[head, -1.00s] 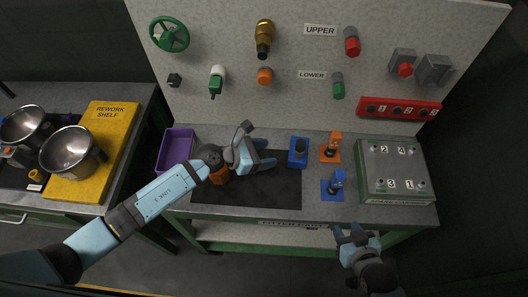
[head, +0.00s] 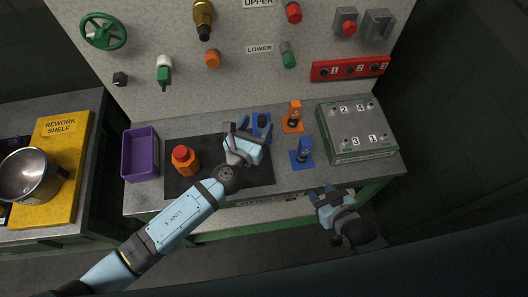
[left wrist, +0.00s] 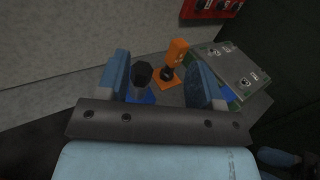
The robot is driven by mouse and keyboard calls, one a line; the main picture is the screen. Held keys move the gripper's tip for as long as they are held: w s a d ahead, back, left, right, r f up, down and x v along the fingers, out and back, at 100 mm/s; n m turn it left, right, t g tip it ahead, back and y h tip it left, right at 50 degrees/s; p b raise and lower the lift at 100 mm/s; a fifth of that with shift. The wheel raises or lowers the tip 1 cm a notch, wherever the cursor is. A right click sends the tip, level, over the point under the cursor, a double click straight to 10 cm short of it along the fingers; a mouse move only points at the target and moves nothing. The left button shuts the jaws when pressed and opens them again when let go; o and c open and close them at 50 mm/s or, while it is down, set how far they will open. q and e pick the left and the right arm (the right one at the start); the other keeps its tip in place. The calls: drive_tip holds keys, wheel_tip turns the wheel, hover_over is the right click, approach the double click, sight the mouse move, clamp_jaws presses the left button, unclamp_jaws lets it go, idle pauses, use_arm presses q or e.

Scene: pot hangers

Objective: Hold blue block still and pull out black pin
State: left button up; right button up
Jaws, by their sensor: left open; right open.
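The blue block (head: 268,121) stands near the back of the bench, partly hidden by my left gripper in the head view. The black pin (head: 261,121) stands upright in it. My left gripper (head: 247,128) is open just in front of the block. In the left wrist view, the black pin (left wrist: 141,74) shows between the open fingers, nearer the left one; a bit of the blue block (left wrist: 146,97) shows below it. I cannot tell whether a finger touches it. My right gripper (head: 328,191) is open and empty off the bench's front edge.
An orange stand (head: 293,122) and a blue stand (head: 301,156) are right of the block. A grey numbered box (head: 356,130) is farther right. A red-capped orange piece (head: 184,162) and purple bin (head: 140,158) are left. The panel (head: 230,90) rises behind.

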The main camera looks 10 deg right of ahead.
sight(262, 128)
use_arm(q)
drive_tip(key=s+d+f+n+g+y, duration=0.1)
drive_tip(key=s+f+n+y, duration=0.4)
drive_tip(key=y, duration=0.3)
drive_tip(key=shift+g, duration=0.3)
drive_tip(key=x, duration=1)
drive_tip(key=shift+w+d, duration=0.15)
drive_tip(key=shift+w, duration=0.1)
drive_tip(key=c, duration=0.8)
drive_tip(key=o, duration=0.8)
drive_tip(key=v, duration=1.2)
